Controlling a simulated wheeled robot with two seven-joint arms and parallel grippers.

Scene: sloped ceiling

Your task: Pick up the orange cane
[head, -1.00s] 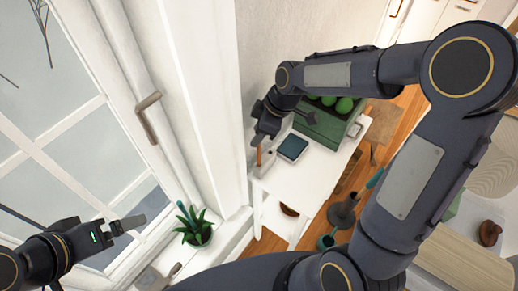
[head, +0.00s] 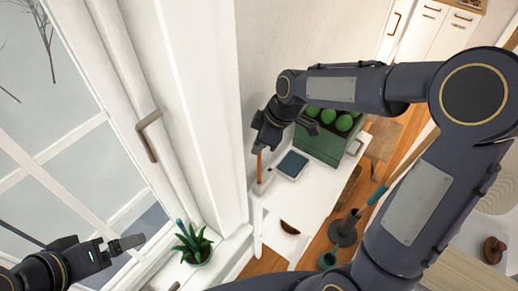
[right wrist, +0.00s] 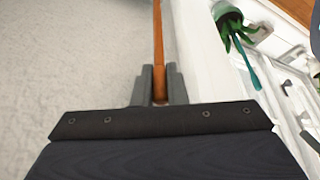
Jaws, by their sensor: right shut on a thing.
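The orange cane (head: 259,166) shows as a short upright stick below my right gripper (head: 262,146), beside the white table's left edge. In the right wrist view its shaft (right wrist: 158,38) runs from between the fingers of my right gripper (right wrist: 160,84) to the top edge of the picture. My left gripper (head: 128,243) is at the lower left, in front of the window and away from the cane. I cannot tell whether it is open.
A blue-covered book (head: 293,164) and a green crate (head: 320,147) of green round things stand on the white table (head: 318,186). A potted plant (head: 192,243) is on the sill. A white wall edge (head: 212,120) stands close left of the cane. A dark stand (head: 343,229) is on the floor.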

